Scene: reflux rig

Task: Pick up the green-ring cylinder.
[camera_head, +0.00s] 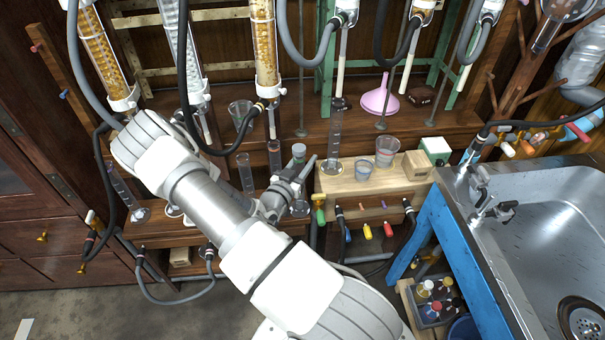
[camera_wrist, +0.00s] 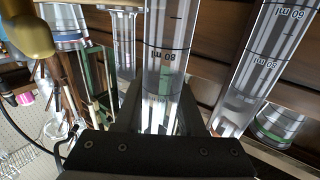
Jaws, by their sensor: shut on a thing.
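My gripper (camera_wrist: 163,112) is shut on a clear graduated cylinder (camera_wrist: 167,45), which stands between its fingers with an 80 ml mark in the upside-down wrist view. A green tint shows through the glass between the fingers; I cannot tell whether it is a ring on this cylinder. Its end is hidden behind the gripper body. In the head view my gripper (camera_head: 293,185) is at the wooden rack, with a cylinder top (camera_head: 298,150) just beyond it. At the wrist view's right, another clear vessel (camera_wrist: 280,124) shows a green band.
Another clear cylinder (camera_wrist: 255,65) stands close beside the held one. Tall cylinders (camera_head: 334,140) and (camera_head: 246,172) stand nearby. Beakers (camera_head: 386,150) sit on a wooden block (camera_head: 345,184) to the right, before a steel sink (camera_head: 545,230). Hoses and glass columns hang above.

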